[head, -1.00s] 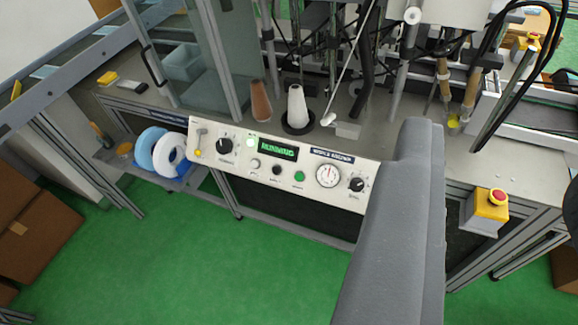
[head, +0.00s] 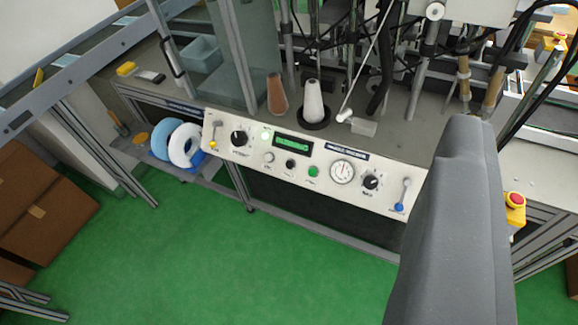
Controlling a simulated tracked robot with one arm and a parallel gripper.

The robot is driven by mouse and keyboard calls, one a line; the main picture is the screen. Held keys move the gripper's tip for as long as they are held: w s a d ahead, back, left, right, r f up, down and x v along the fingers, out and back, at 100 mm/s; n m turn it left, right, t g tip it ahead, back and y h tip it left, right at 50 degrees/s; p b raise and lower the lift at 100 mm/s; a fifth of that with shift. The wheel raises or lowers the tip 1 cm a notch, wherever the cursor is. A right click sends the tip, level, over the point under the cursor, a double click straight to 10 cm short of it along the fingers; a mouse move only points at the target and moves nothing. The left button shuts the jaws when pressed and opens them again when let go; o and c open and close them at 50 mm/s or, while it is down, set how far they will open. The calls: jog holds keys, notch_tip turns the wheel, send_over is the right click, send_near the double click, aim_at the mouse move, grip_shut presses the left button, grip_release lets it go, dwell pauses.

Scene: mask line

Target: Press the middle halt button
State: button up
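A red mushroom button on a yellow box (head: 515,200) sits at the front edge of the bench, right of the control panel, partly hidden behind my grey arm. Another red button on a yellow box (head: 557,40) stands farther back at upper right. The control panel (head: 225,138) has a row of three small buttons: a pale one (head: 269,157), a black one (head: 290,163) in the middle and a green one (head: 313,171). Their labels are too small to read. My gripper's fingers do not show; only my grey arm rises at right.
The panel also has a dial gauge (head: 342,171), black knobs, a yellow-tipped lever and a blue-tipped lever (head: 401,201). Yarn cones and machine rods stand behind it. Cardboard boxes (head: 45,210) are at left. The green floor (head: 230,255) in front is clear.

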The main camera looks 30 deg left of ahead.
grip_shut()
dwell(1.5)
